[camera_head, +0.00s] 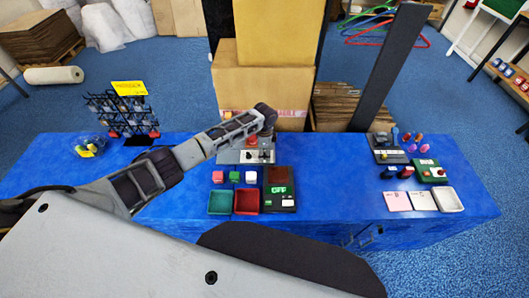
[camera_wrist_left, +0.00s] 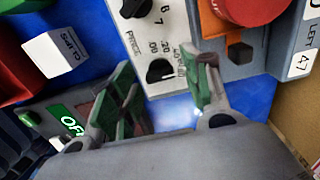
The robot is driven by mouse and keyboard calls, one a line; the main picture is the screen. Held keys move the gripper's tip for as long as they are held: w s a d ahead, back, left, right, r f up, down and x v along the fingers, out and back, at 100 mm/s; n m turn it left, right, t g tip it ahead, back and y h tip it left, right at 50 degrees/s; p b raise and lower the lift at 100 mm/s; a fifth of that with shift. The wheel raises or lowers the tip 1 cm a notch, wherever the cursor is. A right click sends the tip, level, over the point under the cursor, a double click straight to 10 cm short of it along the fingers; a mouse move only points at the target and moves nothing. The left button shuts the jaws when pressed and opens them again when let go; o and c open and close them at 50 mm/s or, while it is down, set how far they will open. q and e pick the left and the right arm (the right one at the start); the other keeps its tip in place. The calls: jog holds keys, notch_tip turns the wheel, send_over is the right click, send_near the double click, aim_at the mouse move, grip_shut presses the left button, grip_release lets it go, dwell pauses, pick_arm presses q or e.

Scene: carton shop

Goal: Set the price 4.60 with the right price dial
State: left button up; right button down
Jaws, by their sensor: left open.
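The price panel (camera_wrist_left: 150,45) is pale, with the word PRICE and two black dials in the left wrist view. The right price dial (camera_wrist_left: 160,70) has the marks .00, .20 and .40 legible beside it; its exact setting is unclear. The other dial (camera_wrist_left: 137,8) has 6 and 7 beside it. My left gripper (camera_wrist_left: 165,95) is open, its green-padded fingers on either side of the right dial's end of the panel, with nothing between them. Whether they touch the dial cannot be told. In the head view my left arm partly hides the panel (camera_head: 228,157). My right gripper is out of view.
A red button (camera_wrist_left: 255,8) sits beside the price panel. A green OFF display (camera_head: 279,190), a green tray (camera_head: 221,202) and a red tray (camera_head: 246,202) stand in front. A cardboard box (camera_head: 262,85) stands behind.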

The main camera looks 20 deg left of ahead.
pick_arm(q)
notch_tip(320, 180, up, 12)
dwell(1.1)
jog(key=shift+s, duration=0.1)
dwell(0.5)
